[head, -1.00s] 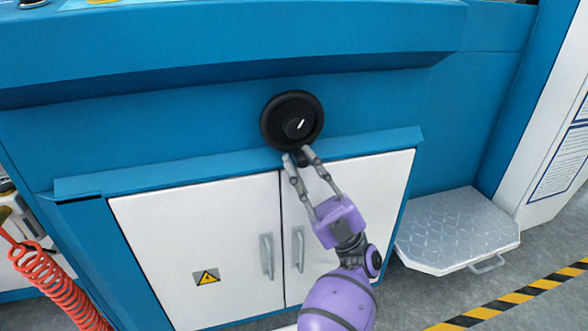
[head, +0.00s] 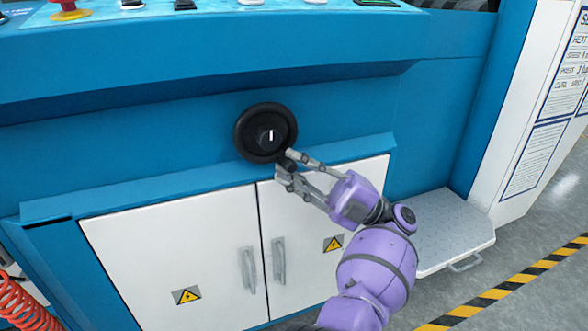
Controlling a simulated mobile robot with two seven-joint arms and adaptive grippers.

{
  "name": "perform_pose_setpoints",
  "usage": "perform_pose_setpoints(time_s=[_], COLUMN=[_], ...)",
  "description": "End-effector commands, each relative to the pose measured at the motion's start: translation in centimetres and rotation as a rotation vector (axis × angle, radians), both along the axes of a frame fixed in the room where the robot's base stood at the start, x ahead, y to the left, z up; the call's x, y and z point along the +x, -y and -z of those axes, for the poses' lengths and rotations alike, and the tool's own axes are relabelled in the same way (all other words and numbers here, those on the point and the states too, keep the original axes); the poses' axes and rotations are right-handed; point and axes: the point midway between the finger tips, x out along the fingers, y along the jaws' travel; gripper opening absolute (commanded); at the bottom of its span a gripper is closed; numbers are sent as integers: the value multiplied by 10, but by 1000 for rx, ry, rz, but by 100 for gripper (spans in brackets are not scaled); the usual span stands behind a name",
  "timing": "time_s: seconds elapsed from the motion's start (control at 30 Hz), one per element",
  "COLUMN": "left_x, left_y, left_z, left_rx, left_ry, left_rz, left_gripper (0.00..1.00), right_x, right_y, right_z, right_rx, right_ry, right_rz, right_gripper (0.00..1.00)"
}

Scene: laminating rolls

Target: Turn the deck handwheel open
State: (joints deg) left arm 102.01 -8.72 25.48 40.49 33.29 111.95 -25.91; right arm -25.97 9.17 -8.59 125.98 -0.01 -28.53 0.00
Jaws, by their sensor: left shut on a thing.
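The deck handwheel (head: 262,134) is a black round wheel on the blue front panel, upper middle of the head view. Its hub carries a short white mark that stands nearly upright. A small dark crank knob (head: 289,160) sits at the wheel's lower right rim. My left gripper (head: 283,163), grey fingers on a purple arm, reaches in from the lower right. Its fingers are shut on the knob, one above and one below, partly hiding it. My right gripper is not in view.
White cabinet doors (head: 170,262) with handles and warning signs lie below the wheel, under a blue ledge (head: 150,200). A control panel with a red button (head: 66,5) is above. A metal step (head: 450,228) stands at the right. A red coiled hose (head: 25,305) hangs at lower left.

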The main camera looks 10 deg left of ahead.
Motion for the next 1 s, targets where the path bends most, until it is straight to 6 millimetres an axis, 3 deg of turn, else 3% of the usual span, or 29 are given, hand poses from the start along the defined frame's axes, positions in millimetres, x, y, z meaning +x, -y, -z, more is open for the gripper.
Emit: perform_pose_setpoints(time_s=[0.3, 0.33, 0.43, 1.0], left_x=[2, 2, 2, 1], left_y=[-2, -2, -2, -1], left_z=[-7, -7, -7, -2], left_rx=[8, 8, 8, 2], left_ry=[15, 15, 14, 5], left_rz=[1, 1, 1, 0], left_gripper=[0, 22, 35, 35], right_x=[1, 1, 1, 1], right_y=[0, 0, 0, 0], right_z=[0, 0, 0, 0], right_rx=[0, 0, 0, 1], right_ry=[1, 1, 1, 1], right_rz=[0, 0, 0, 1], right_gripper=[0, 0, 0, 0])
